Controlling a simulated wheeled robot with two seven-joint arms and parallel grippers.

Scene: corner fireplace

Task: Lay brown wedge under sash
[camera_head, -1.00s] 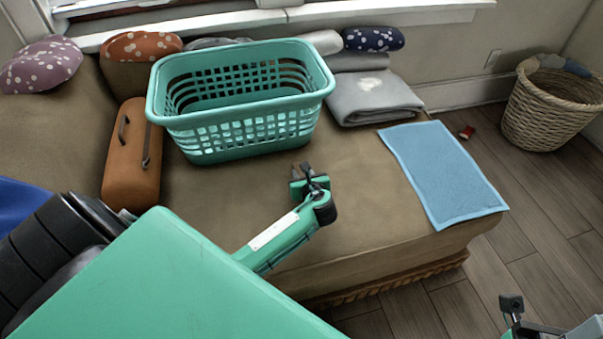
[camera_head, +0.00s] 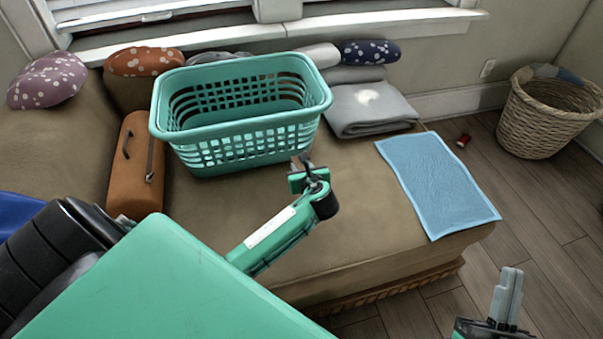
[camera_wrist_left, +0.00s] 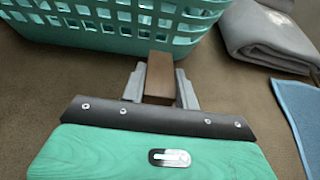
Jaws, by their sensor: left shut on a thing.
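The brown wedge (camera_wrist_left: 159,78) is between the grey fingers of my left gripper (camera_wrist_left: 160,88) in the left wrist view, and the gripper is shut on it. In the head view my left gripper (camera_head: 306,172) is over the brown seat, in front of the teal basket; the wedge is only a small dark brown bit there. The white window sash (camera_head: 130,18) is at the top left, above the white sill (camera_head: 190,40), well apart from the wedge. My right gripper (camera_head: 506,297) is at the bottom right over the floor, its finger gap unclear.
The teal laundry basket (camera_head: 240,136) stands on the seat (camera_head: 340,195) between my left gripper and the window. An orange case (camera_head: 130,180), cushions (camera_head: 48,82) and a folded grey blanket (camera_head: 370,110) lie around it. A blue mat (camera_head: 437,185) lies on the right end.

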